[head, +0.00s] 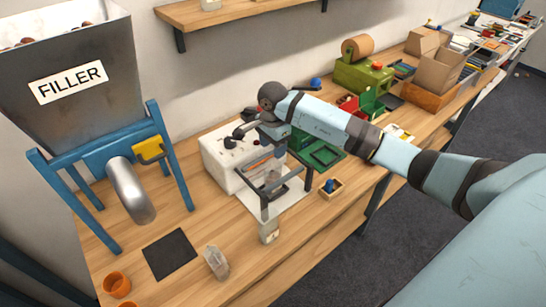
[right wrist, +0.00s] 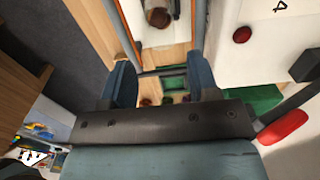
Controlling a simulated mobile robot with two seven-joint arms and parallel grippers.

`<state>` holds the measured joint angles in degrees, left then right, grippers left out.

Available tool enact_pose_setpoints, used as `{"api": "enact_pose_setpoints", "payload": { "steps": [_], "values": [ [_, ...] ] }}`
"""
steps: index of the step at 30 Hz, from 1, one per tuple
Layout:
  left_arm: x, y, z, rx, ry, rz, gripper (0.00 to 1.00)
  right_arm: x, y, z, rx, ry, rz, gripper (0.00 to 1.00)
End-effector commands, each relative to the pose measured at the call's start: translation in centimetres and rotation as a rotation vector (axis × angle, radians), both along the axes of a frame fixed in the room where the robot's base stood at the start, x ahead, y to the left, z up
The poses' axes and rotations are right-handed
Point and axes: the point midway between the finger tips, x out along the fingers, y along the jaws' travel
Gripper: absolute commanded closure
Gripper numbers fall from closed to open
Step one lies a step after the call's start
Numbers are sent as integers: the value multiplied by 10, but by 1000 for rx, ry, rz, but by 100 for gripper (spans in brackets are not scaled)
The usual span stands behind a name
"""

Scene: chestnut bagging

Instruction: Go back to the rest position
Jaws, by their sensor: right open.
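My right arm reaches in from the right in the head view. Its gripper (head: 275,140) points down over a dark-framed stand (head: 265,200) beside a white box (head: 222,160); the fingertips are hard to make out there. In the right wrist view the gripper (right wrist: 160,70) is open, its two blue fingers well apart with nothing held between them. A clear bag with brown contents (right wrist: 160,14) shows beyond the fingers; it appears faintly inside the stand in the head view (head: 272,178). My left gripper is not in view.
The blue-legged filler (head: 70,75) with a metal spout stands at left. A black mat (head: 169,254), a clear bag (head: 217,262) and orange cups (head: 117,284) lie near the front. Green and red equipment and cardboard boxes (head: 440,70) fill the bench's far right. A shelf (head: 230,12) hangs above.

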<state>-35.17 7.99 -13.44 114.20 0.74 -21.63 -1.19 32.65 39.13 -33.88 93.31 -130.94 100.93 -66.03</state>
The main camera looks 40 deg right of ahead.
Motion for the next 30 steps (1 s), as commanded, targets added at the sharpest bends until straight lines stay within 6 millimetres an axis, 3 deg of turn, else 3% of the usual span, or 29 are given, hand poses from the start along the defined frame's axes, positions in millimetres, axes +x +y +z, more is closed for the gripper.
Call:
{"api": "enact_pose_setpoints", "payload": {
  "steps": [20,23,25,28,30],
  "values": [
    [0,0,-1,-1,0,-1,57,-1,3,4,13,-3,1,45],
    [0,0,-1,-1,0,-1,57,-4,27,-3,108,-31,-2,45],
    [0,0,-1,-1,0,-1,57,-9,60,-8,250,-68,-17,45],
    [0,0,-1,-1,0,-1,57,-22,126,-5,563,-122,-86,45],
    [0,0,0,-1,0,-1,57,-33,170,10,816,-143,-178,45]
  ]
}}
